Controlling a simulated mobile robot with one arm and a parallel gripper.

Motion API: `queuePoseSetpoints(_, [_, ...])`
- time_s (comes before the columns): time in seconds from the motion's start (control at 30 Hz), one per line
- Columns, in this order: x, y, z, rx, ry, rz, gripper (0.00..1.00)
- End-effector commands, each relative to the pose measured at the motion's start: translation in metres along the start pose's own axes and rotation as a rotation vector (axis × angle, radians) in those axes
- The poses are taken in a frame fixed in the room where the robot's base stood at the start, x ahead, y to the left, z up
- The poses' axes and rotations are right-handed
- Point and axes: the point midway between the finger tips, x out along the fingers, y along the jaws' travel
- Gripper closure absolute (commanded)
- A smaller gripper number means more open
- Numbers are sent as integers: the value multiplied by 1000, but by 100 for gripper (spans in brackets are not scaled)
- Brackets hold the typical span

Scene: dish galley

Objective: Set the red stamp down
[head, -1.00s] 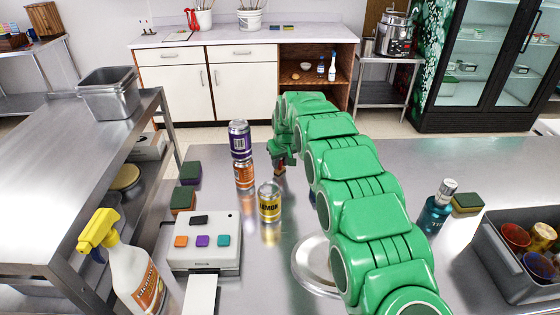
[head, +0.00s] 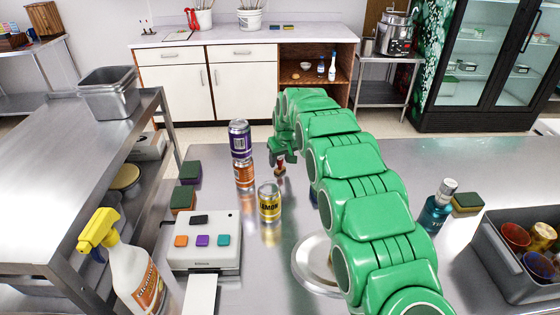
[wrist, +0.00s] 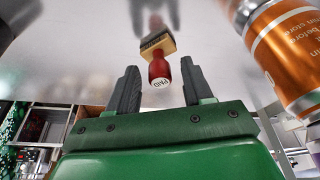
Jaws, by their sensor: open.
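The red stamp (head: 281,167) stands upright on the steel counter (head: 330,185), behind and right of the cans. In the wrist view the red stamp (wrist: 159,69) shows a red handle with a pale marked end towards my gripper, and a wooden base with a dark underside at the counter. My gripper (wrist: 161,84) is open, its two dark fingers apart with clear gaps on either side of the handle. In the head view my gripper (head: 282,157) is small and just above the stamp, partly hiding it.
A purple can (head: 240,138) sits on an orange can (head: 245,175), close to the left of the stamp. The orange can (wrist: 285,60) looms at the wrist view's right. A yellow lemon can (head: 269,203) stands nearer. Sponges (head: 190,172) lie left; a blue bottle (head: 436,210) stands right.

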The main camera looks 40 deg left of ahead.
Motion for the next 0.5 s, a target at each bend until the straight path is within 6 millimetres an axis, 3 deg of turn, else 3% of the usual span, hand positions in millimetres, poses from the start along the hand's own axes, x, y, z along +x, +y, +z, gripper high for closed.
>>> queuePoseSetpoints(0.5, [-84,1,-1,0,4,2,50])
